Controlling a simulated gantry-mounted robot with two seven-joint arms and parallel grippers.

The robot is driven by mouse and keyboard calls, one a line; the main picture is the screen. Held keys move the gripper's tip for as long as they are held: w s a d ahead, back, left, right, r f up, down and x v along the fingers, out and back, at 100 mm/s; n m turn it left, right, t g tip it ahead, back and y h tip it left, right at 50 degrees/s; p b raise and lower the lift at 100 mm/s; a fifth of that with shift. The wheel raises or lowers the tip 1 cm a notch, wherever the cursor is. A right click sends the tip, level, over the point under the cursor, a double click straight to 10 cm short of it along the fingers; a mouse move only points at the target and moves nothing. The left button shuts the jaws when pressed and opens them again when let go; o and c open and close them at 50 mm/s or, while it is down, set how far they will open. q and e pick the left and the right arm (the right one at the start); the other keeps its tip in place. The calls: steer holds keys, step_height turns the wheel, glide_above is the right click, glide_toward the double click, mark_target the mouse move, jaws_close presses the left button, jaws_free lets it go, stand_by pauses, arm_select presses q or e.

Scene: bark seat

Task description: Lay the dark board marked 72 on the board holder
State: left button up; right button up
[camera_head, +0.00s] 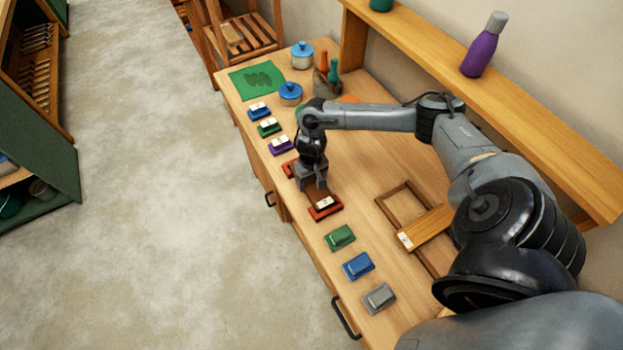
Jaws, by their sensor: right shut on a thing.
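The dark brown board (316,192) has a small white label at its near end; its number is too small to read. It lies at the red supports (326,213), near the table's front edge. My right gripper (314,184) points down over the board's middle and is shut on it, hiding part of it. I cannot tell whether the board is lifted off the supports. A wooden frame (392,192), which looks like the board holder, lies to the right, with a lighter labelled board (426,228) across it. My left gripper is not in view.
Green (340,237), blue (358,265) and grey (379,297) blocks line the front edge. Blue, green and purple (281,146) labelled pieces lie farther back. A shelf (500,105) with a purple bottle (483,46) runs along the wall.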

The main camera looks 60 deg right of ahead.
steer(key=shift+f, duration=0.2)
steer(key=o, duration=1.2)
steer(key=shift+f, duration=0.1)
steer(key=shift+r+p, duration=0.2)
steer(key=shift+p, duration=0.15)
step_height(320, 180, up, 4)
steer(key=p, duration=0.5)
steer(key=shift+f, duration=0.1)
steer(key=shift+r+p, duration=1.45)
steer(key=shift+p, duration=0.6)
